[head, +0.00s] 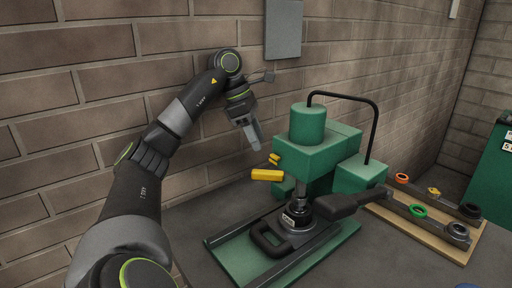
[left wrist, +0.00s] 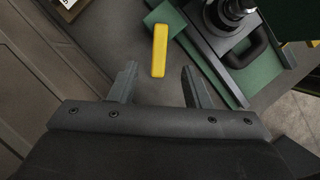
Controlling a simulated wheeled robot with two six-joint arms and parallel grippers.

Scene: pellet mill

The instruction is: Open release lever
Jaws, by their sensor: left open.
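The yellow release lever (head: 267,175) sticks out from the left side of the green press (head: 318,158). A smaller yellow piece (head: 274,159) shows just above it. In the left wrist view the yellow lever (left wrist: 159,50) is a bar whose near end lies by the gap between my fingertips. My left gripper (head: 257,144) is open and empty, above and slightly left of the lever in the head view. No contact with the lever is visible. My right gripper is not in view.
A black die with a loop handle (head: 270,240) sits on the green base plate (head: 232,255) under the press. A black bent bar (head: 350,97) arches over the press. A wooden board (head: 425,230) with dark tools lies at right. A brick wall stands close behind my left arm.

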